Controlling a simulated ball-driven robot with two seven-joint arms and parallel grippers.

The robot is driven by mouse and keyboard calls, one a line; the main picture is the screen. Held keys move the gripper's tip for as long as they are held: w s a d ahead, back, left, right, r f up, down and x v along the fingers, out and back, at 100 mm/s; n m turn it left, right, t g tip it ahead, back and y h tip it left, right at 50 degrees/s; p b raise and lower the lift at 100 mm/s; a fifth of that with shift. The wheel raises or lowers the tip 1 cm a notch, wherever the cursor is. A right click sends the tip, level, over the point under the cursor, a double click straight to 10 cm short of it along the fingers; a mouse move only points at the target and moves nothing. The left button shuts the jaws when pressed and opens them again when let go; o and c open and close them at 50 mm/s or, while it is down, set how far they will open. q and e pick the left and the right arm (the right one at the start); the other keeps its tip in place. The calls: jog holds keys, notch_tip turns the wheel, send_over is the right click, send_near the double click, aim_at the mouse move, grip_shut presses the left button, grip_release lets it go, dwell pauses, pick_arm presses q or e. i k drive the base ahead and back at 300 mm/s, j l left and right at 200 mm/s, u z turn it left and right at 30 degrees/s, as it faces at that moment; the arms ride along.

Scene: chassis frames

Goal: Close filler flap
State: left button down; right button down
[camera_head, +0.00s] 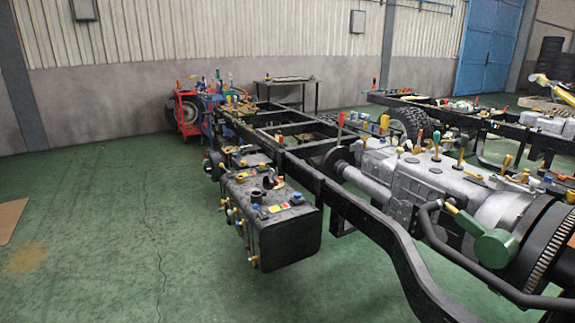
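A black box-shaped tank (290,234) hangs on the left side of the near chassis frame (385,235). On its top is a small dark upright curved piece (271,181), which may be the filler flap standing raised; it is too small to be sure. A dark round cap or neck (257,198) with blue on it stands in front of it, and several yellow and white fittings line the tank's left edge. Neither of my grippers is in view.
A silver engine and gearbox (415,180) lies in the frame, with a green part (494,245) and a dark bent pipe (470,262) at right. A red cart (188,112) and a table (287,82) stand behind. The green floor (110,215) left of the tank is mostly clear.

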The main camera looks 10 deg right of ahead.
aim_at(429, 144)
jog(key=i+l+z, duration=0.15)
jog(key=i+z, duration=0.75)
jog(key=i+j+z, duration=0.1)
jog(key=i+z, duration=0.35)
jog(key=j+z, duration=0.1)
jog(key=z, duration=0.8)
jog(key=j+z, duration=0.15)
jog(key=z, duration=0.3)
jog(key=j+z, duration=0.1)
jog(key=z, duration=0.35)
jog(key=j+z, duration=0.1)
jog(key=z, duration=0.75)
jog(key=k+z, duration=0.1)
jog(key=z, duration=0.35)
jog(key=k+j+z, duration=0.1)
jog(key=z, duration=0.35)
jog(key=k+j+z, duration=0.1)
jog(key=z, duration=0.35)
jog(key=k+z, duration=0.25)
jog(key=z, duration=0.2)
jog(key=k+u, duration=0.3)
jog(key=j+u, duration=0.15)
jog(key=u, duration=1.45)
jog(key=k+j, duration=0.05)
jog(key=j, duration=0.05)
